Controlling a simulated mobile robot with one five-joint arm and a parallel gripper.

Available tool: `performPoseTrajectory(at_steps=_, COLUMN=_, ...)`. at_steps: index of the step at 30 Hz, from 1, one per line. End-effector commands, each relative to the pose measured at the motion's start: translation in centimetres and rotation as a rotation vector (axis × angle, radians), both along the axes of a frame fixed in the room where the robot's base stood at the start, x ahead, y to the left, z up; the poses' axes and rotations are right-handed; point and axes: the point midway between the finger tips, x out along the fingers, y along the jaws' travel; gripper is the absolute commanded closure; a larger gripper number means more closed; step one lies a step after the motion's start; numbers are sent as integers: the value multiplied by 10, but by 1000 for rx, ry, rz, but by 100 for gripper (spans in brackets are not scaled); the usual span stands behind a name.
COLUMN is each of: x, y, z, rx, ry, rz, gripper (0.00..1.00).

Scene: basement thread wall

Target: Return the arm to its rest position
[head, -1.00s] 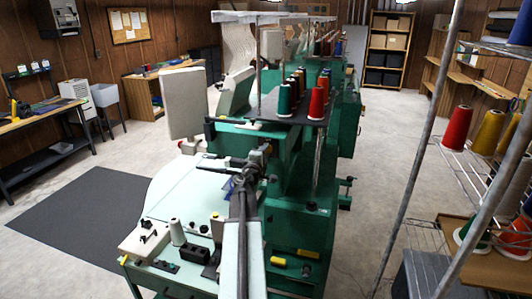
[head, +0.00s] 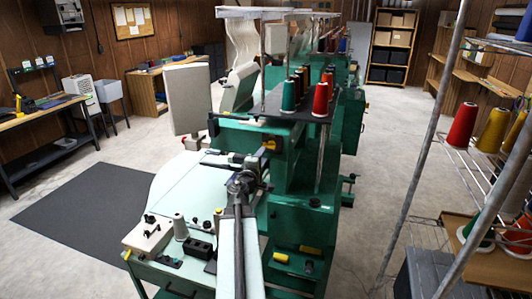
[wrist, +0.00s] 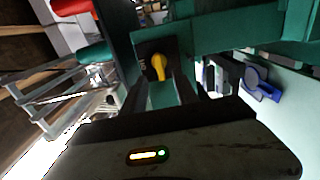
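My arm reaches up from the bottom middle of the head view, over the light worktop of the green machine (head: 290,220). My gripper (head: 257,163) is at its far end, in front of the machine's upright face. In the wrist view the two dark fingers of my gripper (wrist: 163,98) stand apart with green showing between them, and nothing is held. A yellow rotary knob (wrist: 158,67) on a black plate is just beyond the fingertips, apart from them. The knob also shows in the head view (head: 269,146).
Colored cones sit on the machine's rack (head: 300,112). A wire shelf (head: 480,175) with thread cones is close at right. Floor at left is open around a dark mat (head: 80,205).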

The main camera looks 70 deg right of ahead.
Motion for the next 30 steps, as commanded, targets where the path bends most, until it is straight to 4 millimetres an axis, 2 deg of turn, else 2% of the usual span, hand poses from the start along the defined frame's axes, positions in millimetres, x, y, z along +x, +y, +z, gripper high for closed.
performPoseTrajectory(at_steps=2, x=0, y=7, z=0, rx=0, ry=0, rz=1, gripper=65)
performPoseTrajectory(at_steps=14, x=0, y=6, z=0, rx=0, ry=0, rz=1, gripper=65)
performPoseTrajectory(at_steps=17, x=10, y=9, z=0, rx=0, ry=0, rz=15, gripper=65)
performPoseTrajectory(at_steps=20, x=53, y=27, z=0, rx=0, ry=0, rz=76, gripper=65)
performPoseTrajectory(at_steps=23, x=126, y=65, z=0, rx=0, ry=0, rz=184, gripper=65)
performPoseTrajectory(at_steps=24, x=157, y=84, z=0, rx=0, ry=-1, rz=233, gripper=65)
performPoseTrajectory(at_steps=26, x=200, y=116, z=-2, rx=12, ry=-17, rz=303, gripper=65)
performPoseTrajectory(at_steps=27, x=228, y=139, z=-4, rx=27, ry=-35, rz=349, gripper=65)
performPoseTrajectory(at_steps=29, x=267, y=176, z=-10, rx=61, ry=-73, rz=406, gripper=65)
performPoseTrajectory(at_steps=30, x=290, y=203, z=-14, rx=92, ry=-102, rz=438, gripper=65)
